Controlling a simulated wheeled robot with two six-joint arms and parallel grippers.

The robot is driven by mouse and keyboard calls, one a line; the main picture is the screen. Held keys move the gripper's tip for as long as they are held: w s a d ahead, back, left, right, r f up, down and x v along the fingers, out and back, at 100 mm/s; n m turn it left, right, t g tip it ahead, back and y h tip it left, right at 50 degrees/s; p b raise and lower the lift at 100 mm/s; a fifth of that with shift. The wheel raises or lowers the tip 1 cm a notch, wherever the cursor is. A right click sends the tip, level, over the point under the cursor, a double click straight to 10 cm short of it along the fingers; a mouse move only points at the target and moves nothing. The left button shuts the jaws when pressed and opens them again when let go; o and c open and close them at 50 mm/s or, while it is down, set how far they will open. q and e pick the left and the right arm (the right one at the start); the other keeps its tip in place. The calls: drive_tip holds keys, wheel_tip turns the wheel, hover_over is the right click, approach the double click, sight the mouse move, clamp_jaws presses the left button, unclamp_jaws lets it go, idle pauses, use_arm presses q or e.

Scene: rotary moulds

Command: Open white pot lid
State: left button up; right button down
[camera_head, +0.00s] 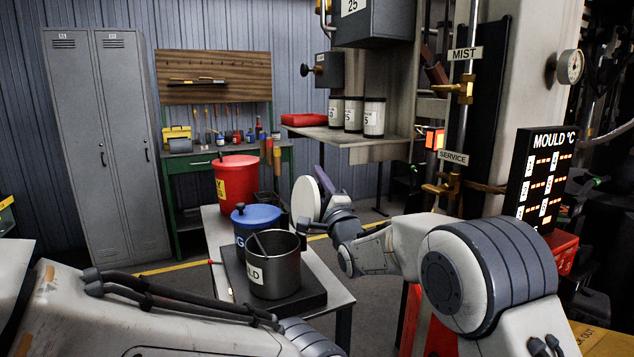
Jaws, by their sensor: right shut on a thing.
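A white round lid (305,200) is tipped up on its edge, nearly upright, at the end of my right arm. My right gripper (325,192) is shut on this lid, just right of the pots and above the bench's right edge. The fingers are partly hidden behind the lid and wrist. A dark container (270,204) stands behind the blue pot, partly hidden; I cannot tell whether it is the white pot. My left arm crosses the bottom of the view, and its gripper is not visible.
A dark grey open pot (275,275) with a rod inside stands on a black plate in front. A blue-lidded pot (256,216) and a red bucket (237,184) stand behind on the bench (336,294). A mould display (540,180) is at right.

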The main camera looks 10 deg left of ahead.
sight(313, 205)
drive_tip(key=shift+f, duration=0.1)
drive_tip(key=c, duration=0.6)
unclamp_jaws()
drive_tip(key=shift+b+v, duration=1.25)
drive_tip(key=shift+v, duration=3.95)
